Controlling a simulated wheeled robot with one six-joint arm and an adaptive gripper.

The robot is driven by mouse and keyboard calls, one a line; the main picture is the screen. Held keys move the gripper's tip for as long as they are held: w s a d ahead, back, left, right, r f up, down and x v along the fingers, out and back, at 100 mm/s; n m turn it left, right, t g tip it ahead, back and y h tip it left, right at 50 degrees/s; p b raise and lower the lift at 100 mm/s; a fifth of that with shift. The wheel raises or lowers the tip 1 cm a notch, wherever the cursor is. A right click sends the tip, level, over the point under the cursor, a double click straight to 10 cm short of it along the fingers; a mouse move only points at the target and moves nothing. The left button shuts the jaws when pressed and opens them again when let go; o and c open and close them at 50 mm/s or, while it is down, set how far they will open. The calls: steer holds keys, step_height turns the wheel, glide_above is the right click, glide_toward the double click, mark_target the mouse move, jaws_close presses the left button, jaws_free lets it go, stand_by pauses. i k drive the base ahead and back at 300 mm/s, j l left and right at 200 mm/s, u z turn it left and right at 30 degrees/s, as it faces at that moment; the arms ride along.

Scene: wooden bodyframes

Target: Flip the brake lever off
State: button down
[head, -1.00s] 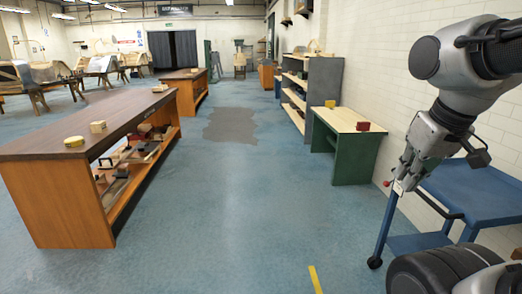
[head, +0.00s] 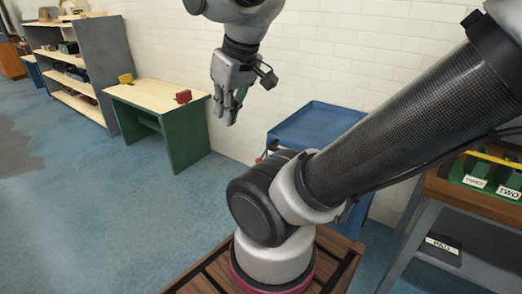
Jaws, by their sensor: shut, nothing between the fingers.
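A blue trolley (head: 310,122) stands by the white brick wall, partly hidden behind my arm. A small red tip (head: 258,160) shows at its left side, beside my arm's base joint. It may be the end of the brake lever, but it is too small to tell its position. My gripper (head: 229,112) hangs fingers down, up and left of the red tip in the picture, apart from it. Its fingers are shut and hold nothing.
A green bench with a pale top (head: 155,94) stands left of the trolley, carrying a red block (head: 183,96) and a yellow block (head: 126,79). Grey shelves (head: 97,60) stand beyond. A workbench (head: 470,195) is at right. Blue floor (head: 90,220) is clear at left.

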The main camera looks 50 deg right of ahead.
mark_target(258, 159)
steer(key=i+j+z, duration=0.15)
steer(key=i+z, duration=0.3)
steer(key=i+j+z, duration=0.25)
steer(key=z, duration=0.15)
steer(key=i+j+z, duration=0.3)
steer(key=j+z, duration=0.15)
steer(key=i+j+z, duration=0.2)
steer(key=j+z, duration=0.25)
steer(key=i+j+z, duration=0.1)
steer(key=j+z, duration=0.15)
steer(key=j, duration=0.25)
steer(key=i+j+z, duration=0.2)
steer(key=j, duration=0.3)
steer(key=k, duration=0.1)
